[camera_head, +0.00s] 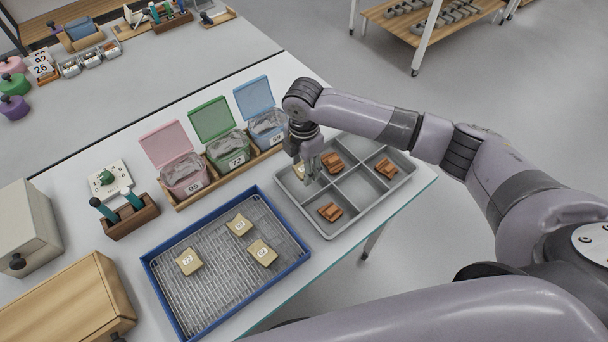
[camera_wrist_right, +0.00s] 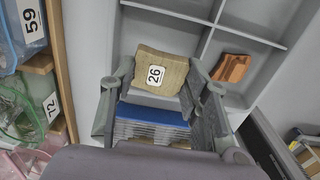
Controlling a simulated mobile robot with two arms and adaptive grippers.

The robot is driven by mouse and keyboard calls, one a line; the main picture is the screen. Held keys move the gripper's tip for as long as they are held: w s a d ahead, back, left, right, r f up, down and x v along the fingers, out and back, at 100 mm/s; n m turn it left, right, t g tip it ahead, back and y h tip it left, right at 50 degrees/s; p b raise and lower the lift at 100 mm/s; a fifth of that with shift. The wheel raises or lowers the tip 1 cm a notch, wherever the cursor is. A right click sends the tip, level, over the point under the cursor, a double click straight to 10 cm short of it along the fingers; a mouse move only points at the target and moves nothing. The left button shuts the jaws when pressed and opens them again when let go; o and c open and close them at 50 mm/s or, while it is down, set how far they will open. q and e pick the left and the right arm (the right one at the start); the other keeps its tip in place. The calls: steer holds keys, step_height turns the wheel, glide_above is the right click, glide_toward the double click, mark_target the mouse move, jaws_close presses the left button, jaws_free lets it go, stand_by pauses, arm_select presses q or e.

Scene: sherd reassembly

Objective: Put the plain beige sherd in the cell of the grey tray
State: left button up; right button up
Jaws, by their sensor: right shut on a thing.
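My right gripper (camera_head: 312,176) is over the far-left cell of the grey tray (camera_head: 342,232). It is shut on a beige sherd (camera_head: 299,169), which shows only partly behind the fingers. In the right wrist view the sherd (camera_wrist_right: 155,72) sits between the two fingertips (camera_wrist_right: 160,82), with a white label reading 26. Whether it touches the tray floor cannot be told. Orange-brown sherds lie in other cells: one beside the gripper (camera_head: 333,163), one at the right (camera_head: 386,168) and one in front (camera_head: 330,211). My left gripper is not in view.
A blue-rimmed tray (camera_head: 150,270) with a mesh floor holds three beige sherds (camera_head: 240,224). Pink, green and blue lidded bins (camera_head: 228,148) stand in a wooden rack left of the gripper. A wooden block with teal-handled tools (camera_head: 130,220) stands further left.

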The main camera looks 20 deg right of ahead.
steer(key=shift+f, duration=2.45)
steer(key=shift+f, duration=0.1)
steer(key=o, duration=0.9)
steer(key=shift+c, duration=0.2)
step_height(320, 180, up, 12)
steer(key=shift+r+b, duration=0.15)
steer(key=shift+b, duration=0.35)
